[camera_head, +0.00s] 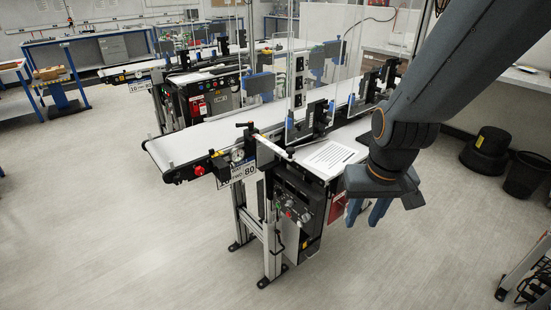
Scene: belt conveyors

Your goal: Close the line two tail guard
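The nearer conveyor (215,136) has a plate (240,172) at its near end that seems to read "TWO" and "80". Clear guard panels (325,45) stand upright over its far part, with dark and blue fittings at their lower edges. I cannot tell for certain which panel is the tail guard or how it is hinged. The belt's near left end is uncovered. My gripper (367,212) hangs at the right of this conveyor, in front of its side. Its two blue-grey fingers point down with a gap between them, and nothing shows between them.
A printed sheet (331,158) lies on the conveyor's side shelf, above a control box (297,205) with knobs. A second conveyor (135,69) stands behind. Dark bins (487,153) stand by the right wall. The floor in front and at left is clear.

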